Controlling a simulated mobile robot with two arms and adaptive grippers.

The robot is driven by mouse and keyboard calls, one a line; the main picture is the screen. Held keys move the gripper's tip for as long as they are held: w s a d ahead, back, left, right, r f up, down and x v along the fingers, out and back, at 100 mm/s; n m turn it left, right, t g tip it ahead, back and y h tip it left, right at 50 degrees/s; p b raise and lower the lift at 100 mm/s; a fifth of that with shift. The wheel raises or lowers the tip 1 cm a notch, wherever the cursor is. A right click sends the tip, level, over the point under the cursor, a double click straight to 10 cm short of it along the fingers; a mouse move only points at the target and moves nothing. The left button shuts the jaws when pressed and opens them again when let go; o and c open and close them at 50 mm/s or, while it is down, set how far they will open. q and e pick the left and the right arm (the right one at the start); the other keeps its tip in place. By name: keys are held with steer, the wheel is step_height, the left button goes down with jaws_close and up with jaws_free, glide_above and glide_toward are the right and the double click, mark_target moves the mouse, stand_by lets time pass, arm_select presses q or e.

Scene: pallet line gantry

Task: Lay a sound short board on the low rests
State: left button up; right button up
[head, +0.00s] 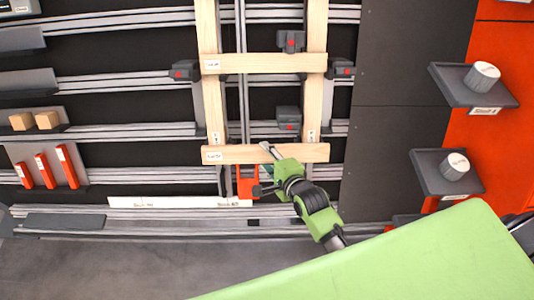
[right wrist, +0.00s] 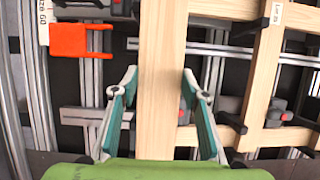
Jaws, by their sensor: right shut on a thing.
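A pale wooden short board (head: 235,154) lies crosswise at the lower ends of two upright boards (head: 211,110) (head: 316,100). It has a white label near its left end. My right gripper (head: 266,167) is shut on this board near its middle. In the right wrist view the board (right wrist: 162,60) runs between the two teal fingers (right wrist: 159,85). Another short board (head: 265,63) crosses the uprights higher up. Low rests cannot be clearly made out behind the held board, and I cannot tell whether it bears on them. My left gripper is out of view.
Dark clamps with red spots (head: 288,118) sit around the uprights. An orange-red bracket (head: 247,184) is just below the board. Small wooden blocks (head: 21,121) and red pieces (head: 45,171) are at the left. Grey shelves (head: 436,184) with white cylinders (head: 483,75) stand out at the right.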

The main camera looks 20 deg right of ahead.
steer(key=shift+w+d+f+b, duration=0.15)
steer(key=shift+w+f+b, duration=0.25)
steer(key=shift+w+b, duration=0.2)
steer(key=shift+w+d+f+b, duration=0.15)
steer(key=shift+w+f+b, duration=0.25)
steer(key=shift+b, duration=0.25)
steer(key=shift+w+d+f+b, duration=0.1)
steer(key=shift+w+f+b, duration=0.05)
steer(key=shift+w+b, duration=0.2)
arm_select(q)
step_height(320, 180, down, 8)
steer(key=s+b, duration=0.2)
steer(key=b, duration=0.2)
arm_select(e)
steer(key=w+d+f, duration=0.2)
steer(key=w+f, duration=0.1)
steer(key=w, duration=0.4)
steer(key=shift+f, duration=0.2)
steer(key=shift+w+f, duration=0.15)
steer(key=shift+w, duration=0.05)
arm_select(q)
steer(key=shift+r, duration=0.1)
arm_select(e)
steer(key=shift+s+f, duration=0.15)
steer(key=shift+f, duration=0.15)
